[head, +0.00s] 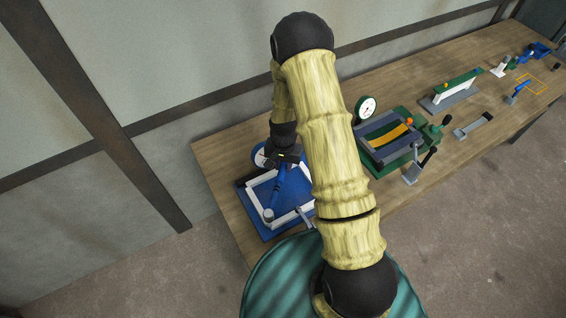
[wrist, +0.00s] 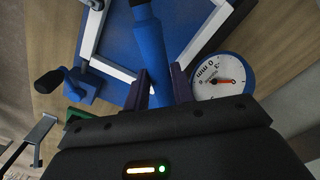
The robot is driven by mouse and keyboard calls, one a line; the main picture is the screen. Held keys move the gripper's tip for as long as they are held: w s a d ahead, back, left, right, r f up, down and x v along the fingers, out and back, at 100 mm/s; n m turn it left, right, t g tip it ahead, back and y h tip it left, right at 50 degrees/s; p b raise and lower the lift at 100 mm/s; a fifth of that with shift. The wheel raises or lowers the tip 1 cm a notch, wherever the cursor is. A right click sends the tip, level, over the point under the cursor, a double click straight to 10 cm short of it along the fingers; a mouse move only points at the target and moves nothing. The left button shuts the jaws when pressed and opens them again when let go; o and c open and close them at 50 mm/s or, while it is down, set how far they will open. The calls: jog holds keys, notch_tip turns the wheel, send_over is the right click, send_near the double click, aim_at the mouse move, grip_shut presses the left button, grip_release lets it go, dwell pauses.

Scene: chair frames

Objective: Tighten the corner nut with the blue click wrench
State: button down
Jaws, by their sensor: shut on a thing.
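The blue click wrench (wrist: 150,42) is between the two dark fingers of my gripper (wrist: 162,88), which is shut on its handle. In the head view the wrench (head: 276,188) runs from my gripper (head: 283,164) toward the near-left corner of a white frame. A grey round head (head: 268,214) is at the wrench's lower end, over or beside that corner; contact cannot be told. The corner nut cannot be made out and may be hidden by this head. In the wrist view the wrench's far end is out of the picture.
The white frame (wrist: 220,18) lies on a blue board (head: 248,216). A round dial (wrist: 221,78) with a red needle stands close by my gripper. A black-handled clamp (wrist: 62,84) is at the board's edge. A green fixture (head: 378,160) stands to the right on the bench (head: 225,152).

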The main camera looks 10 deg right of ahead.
jog(key=shift+w, duration=0.15)
jog(key=shift+f+b, duration=1.65)
jog(key=shift+f, duration=0.65)
jog(key=shift+f+b, duration=0.8)
jog(key=shift+f, duration=0.1)
jog(key=shift+s+d+m, duration=0.8)
jog(key=shift+d, duration=0.25)
jog(key=shift+w+a+n, duration=0.65)
jog(key=shift+a+n, duration=0.05)
jog(key=shift+a, duration=0.25)
jog(key=c, duration=1.8)
grip_release()
grip_shut()
